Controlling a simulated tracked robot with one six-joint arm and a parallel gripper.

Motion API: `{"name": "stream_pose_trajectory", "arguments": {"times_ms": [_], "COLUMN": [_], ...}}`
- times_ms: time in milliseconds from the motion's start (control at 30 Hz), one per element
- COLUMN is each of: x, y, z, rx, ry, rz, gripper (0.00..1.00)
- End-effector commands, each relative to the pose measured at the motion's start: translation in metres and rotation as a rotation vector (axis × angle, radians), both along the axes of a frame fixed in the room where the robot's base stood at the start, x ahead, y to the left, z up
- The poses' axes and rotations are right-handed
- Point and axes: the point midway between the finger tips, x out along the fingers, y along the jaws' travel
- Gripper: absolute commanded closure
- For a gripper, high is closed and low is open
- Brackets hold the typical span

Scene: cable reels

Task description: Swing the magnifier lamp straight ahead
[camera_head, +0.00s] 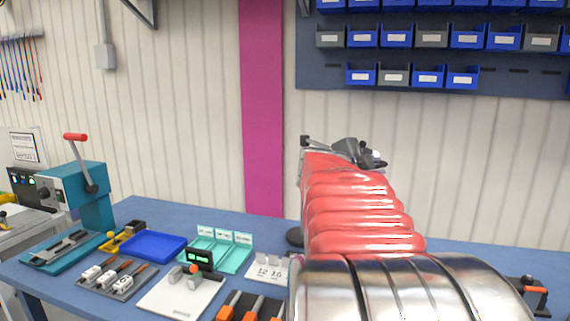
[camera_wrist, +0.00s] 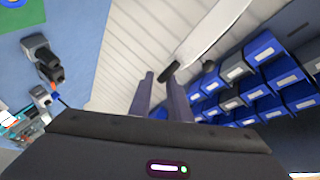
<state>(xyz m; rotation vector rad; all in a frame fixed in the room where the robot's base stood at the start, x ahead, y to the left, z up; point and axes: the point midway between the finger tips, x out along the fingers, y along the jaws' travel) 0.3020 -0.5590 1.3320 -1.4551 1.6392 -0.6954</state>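The magnifier lamp is mostly hidden behind my arm in the head view. A dark round base (camera_head: 294,237) at the back of the table may belong to it. In the wrist view, a long white part (camera_wrist: 215,38) with a black end crosses the top, probably the lamp's arm or head. Its black end is close to my right finger's tip; I cannot tell whether they touch. My gripper (camera_wrist: 160,76) has its two dark fingers apart, with wall visible between them. In the head view my gripper (camera_head: 352,151) is small and partly hidden beyond my red arm.
Blue and grey bins (camera_head: 430,39) hang on the wall panel. Space above the table's left is clear.

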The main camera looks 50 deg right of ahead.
Motion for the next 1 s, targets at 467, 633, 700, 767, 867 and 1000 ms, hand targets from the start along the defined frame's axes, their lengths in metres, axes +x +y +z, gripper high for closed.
{"name": "stream_pose_trajectory", "arguments": {"times_ms": [467, 633, 700, 767, 867, 1000], "x": [0.0, 0.0, 0.0, 0.0, -0.001, -0.001], "y": [-0.027, -0.027, -0.027, -0.027, -0.027, -0.027], "z": [-0.005, -0.005, -0.005, -0.006, -0.006, -0.006], "rx": [0.0, -0.001, -0.001, -0.001, 0.0, 0.001], "ry": [0.0, 0.0, 0.0, 0.0, 0.0, 0.0], "rz": [0.0, -0.001, -0.001, -0.001, -0.001, -0.002], "gripper": [0.83, 0.87, 0.92, 0.96, 1.0, 1.0]}}
